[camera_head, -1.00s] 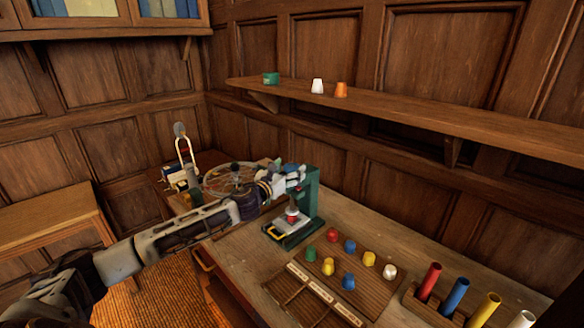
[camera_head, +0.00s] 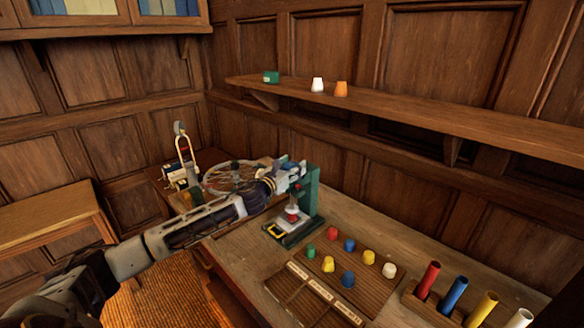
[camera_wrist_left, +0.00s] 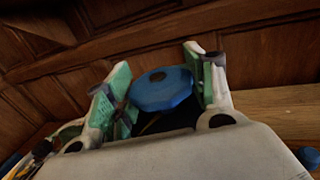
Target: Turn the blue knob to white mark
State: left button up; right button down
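The blue knob (camera_wrist_left: 162,88) shows in the left wrist view as a many-sided cap between the two fingers of my left gripper (camera_wrist_left: 158,72). A gap shows on its left side, and its right edge lies close to the right finger. I cannot tell whether that finger touches it. In the head view my left gripper (camera_head: 290,176) is at the upper part of the green press (camera_head: 309,203), where the knob is largely hidden. No white mark for the knob can be made out. My right gripper is not in view.
Coloured pegs stand on a wooden board (camera_head: 320,262) in front of the press. A rack (camera_head: 430,306) with coloured tubes is at the right. A wheel (camera_head: 228,180) and a lamp-like device (camera_head: 182,165) stand behind my arm. A wall shelf (camera_head: 420,115) runs above.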

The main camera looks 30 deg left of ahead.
pick_arm(q)
jog(key=shift+c, duration=1)
jog(key=shift+n+y+p, duration=0.35)
jog(key=shift+n+y, duration=0.05)
jog(key=shift+y, duration=0.2)
jog(key=shift+d+n+y+p, duration=0.1)
jog(key=shift+n+y+p, duration=0.4)
jog(key=shift+y, duration=0.5)
jog(key=shift+n+g+y+p, duration=0.4)
jog(key=shift+n+y+p, duration=0.3)
jog(key=shift+n+y, duration=1)
jog(key=shift+n+g+y+p, duration=0.4)
jog(key=shift+y, duration=1.2)
